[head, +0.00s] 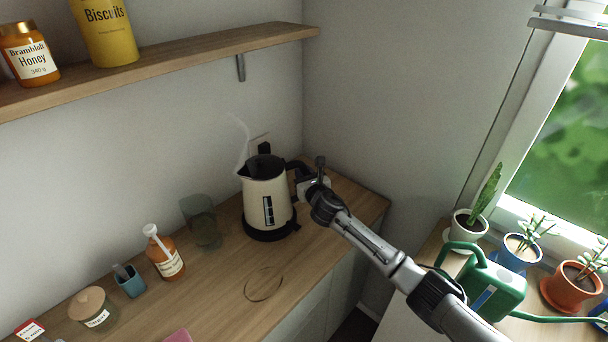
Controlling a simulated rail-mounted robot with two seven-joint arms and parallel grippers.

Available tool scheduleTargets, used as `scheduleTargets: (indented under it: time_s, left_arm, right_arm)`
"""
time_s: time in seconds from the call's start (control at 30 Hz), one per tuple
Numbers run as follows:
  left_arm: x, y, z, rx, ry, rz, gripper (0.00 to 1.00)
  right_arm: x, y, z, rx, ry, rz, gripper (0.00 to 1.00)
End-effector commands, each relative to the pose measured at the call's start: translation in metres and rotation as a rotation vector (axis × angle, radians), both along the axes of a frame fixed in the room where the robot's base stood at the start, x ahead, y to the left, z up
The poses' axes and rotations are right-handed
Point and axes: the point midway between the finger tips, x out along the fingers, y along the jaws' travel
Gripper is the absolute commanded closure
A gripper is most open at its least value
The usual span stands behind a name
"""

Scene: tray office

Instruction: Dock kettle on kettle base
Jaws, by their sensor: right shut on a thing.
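A cream kettle (267,203) with a black lid and black handle stands upright at the back of the wooden counter, near the wall corner. The black kettle base (270,232) shows as a dark disc directly under it. I cannot tell whether the kettle is fully seated on it or a little above. My right gripper (303,181) is shut on the kettle's handle, on the kettle's right side. The fingertips are partly hidden against the dark handle. My left gripper is not in view. Faint steam rises near the spout.
Left of the kettle are a greenish glass (202,226), a pump bottle (165,255), a small blue cup (130,281) and a lidded jar (93,307). A thin dark loop (264,285) lies on the counter. A green watering can (493,287) and potted plants stand by the window.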

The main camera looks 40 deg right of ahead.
Motion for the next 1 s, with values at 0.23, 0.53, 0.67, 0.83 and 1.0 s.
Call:
scheduleTargets:
  time_s: [0.23, 0.53, 0.67, 0.83, 1.0]
  left_arm:
    - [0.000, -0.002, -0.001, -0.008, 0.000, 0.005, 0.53]
    - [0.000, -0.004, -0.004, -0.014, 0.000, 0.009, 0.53]
    - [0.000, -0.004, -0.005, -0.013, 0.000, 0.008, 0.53]
    - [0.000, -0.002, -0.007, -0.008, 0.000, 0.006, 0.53]
    - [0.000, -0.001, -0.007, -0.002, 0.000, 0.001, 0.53]
  right_arm:
    - [0.000, 0.000, 0.002, 0.003, -0.007, 0.000, 1.00]
    - [0.001, 0.000, -0.002, 0.003, -0.007, 0.000, 1.00]
    - [0.001, 0.000, -0.005, 0.004, -0.008, 0.000, 1.00]
    - [0.001, 0.000, -0.007, 0.004, -0.008, 0.000, 1.00]
    - [0.000, 0.000, -0.008, 0.003, -0.007, 0.000, 0.70]
